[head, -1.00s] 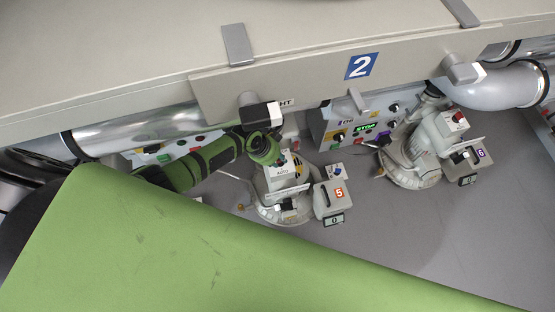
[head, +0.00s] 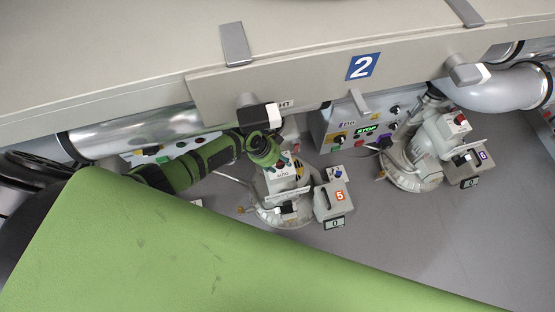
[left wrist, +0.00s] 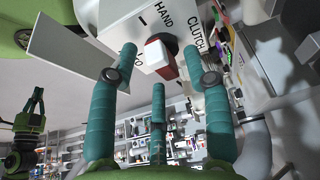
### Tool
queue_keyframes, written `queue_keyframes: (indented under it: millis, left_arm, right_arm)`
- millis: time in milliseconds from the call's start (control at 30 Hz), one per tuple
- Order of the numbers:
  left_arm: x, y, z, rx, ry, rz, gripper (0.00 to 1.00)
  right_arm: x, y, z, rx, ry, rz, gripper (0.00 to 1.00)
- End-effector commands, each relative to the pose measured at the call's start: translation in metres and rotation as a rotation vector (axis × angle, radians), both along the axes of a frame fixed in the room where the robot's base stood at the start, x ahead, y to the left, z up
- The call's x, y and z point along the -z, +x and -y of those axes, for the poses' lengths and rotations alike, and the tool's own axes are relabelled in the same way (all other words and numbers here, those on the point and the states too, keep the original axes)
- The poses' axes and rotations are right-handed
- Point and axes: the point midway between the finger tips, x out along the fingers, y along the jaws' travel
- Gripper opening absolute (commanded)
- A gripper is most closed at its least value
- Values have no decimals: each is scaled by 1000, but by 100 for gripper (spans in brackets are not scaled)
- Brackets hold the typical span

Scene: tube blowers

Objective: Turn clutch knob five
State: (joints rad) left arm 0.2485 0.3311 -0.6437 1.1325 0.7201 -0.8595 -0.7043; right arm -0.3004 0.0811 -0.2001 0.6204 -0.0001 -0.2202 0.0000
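Blower unit five, with an orange "5" label (head: 340,196), stands on the grey floor under the shelf in the head view. My left gripper (head: 276,160) is at the top of its white control box, left of the label. In the left wrist view, the clutch knob (left wrist: 160,57) is a red and white lever on a white box marked HAND, AUTO and CLUTCH. My left gripper (left wrist: 160,80) has its teal fingers spread apart, with the knob just beyond and between the tips. I see no clear contact. A green and black gripper (left wrist: 30,125), seemingly my right one, shows at the left edge.
A silver pipe (head: 135,132) runs behind my left arm.

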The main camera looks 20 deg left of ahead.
Motion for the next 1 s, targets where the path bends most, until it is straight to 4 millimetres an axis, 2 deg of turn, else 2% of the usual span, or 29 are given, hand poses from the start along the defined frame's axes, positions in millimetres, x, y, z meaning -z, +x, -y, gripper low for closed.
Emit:
queue_keyframes:
  millis: [267,700,1000]
  left_arm:
    - [-7,-1,-4,-1,1,2,49]
    - [-58,-13,-21,1,1,2,49]
    - [-70,-16,-24,0,1,-1,49]
  right_arm:
    - [0,1,-1,1,1,2,0]
    - [0,0,-1,1,1,0,0]
    - [0,0,-1,1,1,0,0]
